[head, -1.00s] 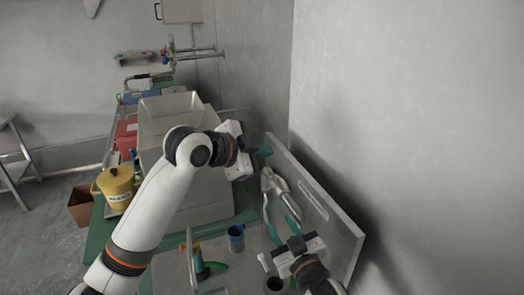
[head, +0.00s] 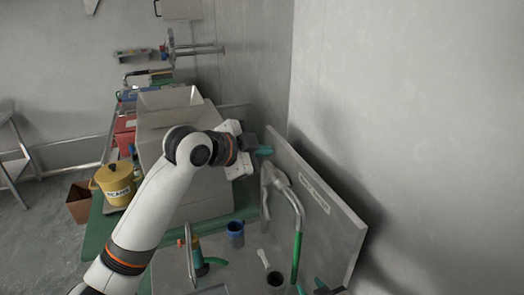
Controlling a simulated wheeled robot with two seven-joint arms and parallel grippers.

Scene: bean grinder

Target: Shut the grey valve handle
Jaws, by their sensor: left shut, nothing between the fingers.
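A grey metal tap-like fitting (head: 272,176) stands beside the upright grey panel on the right of the bench. A grey lever-like part (head: 265,206) hangs down from it, and a curved grey pipe runs to a green tube (head: 296,258). I cannot tell for sure which part is the valve handle. My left gripper (head: 264,151) is shut and empty, just above and behind the fitting; contact cannot be told. My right gripper (head: 312,287) is at the bottom edge, mostly cut off, its teal fingertips apart, below the green tube's lower end.
The upright panel (head: 322,205) and the wall close off the right side. A large pale bean grinder body (head: 190,190) stands behind my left arm. A blue cup (head: 236,234), a dark-mouthed cup (head: 275,279) and a yellow pot (head: 115,183) stand around.

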